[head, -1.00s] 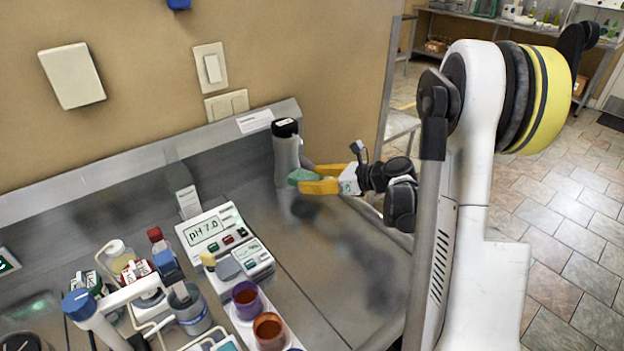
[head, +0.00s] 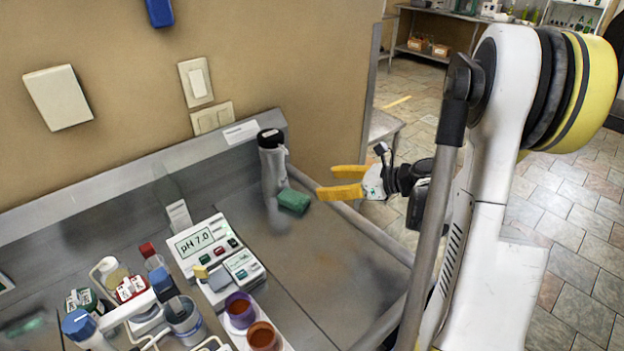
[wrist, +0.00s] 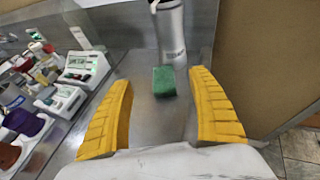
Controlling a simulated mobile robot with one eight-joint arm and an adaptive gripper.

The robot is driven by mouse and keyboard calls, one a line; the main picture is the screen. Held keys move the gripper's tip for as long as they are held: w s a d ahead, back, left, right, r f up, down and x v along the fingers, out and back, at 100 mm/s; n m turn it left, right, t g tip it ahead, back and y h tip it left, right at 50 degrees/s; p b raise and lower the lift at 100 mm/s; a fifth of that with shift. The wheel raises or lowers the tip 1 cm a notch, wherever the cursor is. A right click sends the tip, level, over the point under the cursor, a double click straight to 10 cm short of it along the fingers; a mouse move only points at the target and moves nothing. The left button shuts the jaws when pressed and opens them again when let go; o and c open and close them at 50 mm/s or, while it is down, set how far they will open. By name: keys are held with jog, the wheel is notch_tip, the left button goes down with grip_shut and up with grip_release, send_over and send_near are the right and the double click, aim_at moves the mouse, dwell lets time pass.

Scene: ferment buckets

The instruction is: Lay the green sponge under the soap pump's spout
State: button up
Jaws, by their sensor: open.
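The green sponge (head: 294,201) lies on the metal counter close in front of the soap pump, a grey cylinder with a black top (head: 271,160). In the wrist view the sponge (wrist: 164,81) sits just before the base of the pump (wrist: 171,35). The spout is hard to make out, so I cannot tell whether the sponge lies exactly beneath it. My gripper (head: 342,182), with yellow fingers, is open and empty, to the right of the sponge and apart from it. In the wrist view the sponge is between and beyond the spread fingers.
A pH meter (head: 203,244) stands left of the sponge, with purple (head: 240,308) and orange-brown (head: 263,336) cups near it. Bottles crowd the counter's left side. The wall is behind the pump. The counter's front middle is clear.

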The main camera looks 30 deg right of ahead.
jog(key=s+a+r+n+g+h, duration=0.2)
jog(key=s+a+n, duration=0.1)
jog(key=a+n, duration=0.3)
jog(key=s+a+r+n+g+h, duration=0.1)
jog(key=s+a+r+n+g, duration=0.15)
jog(key=a+n, duration=0.4)
jog(key=s+a+r+n+h, duration=0.2)
jog(key=s+a+n+h, duration=0.2)
jog(key=s+n, duration=0.9)
jog(key=a+n, duration=0.2)
jog(key=n, duration=0.1)
jog(key=shift+a+n+h, duration=0.15)
jog(key=shift+n+h, duration=0.15)
jog(key=shift+n, duration=0.05)
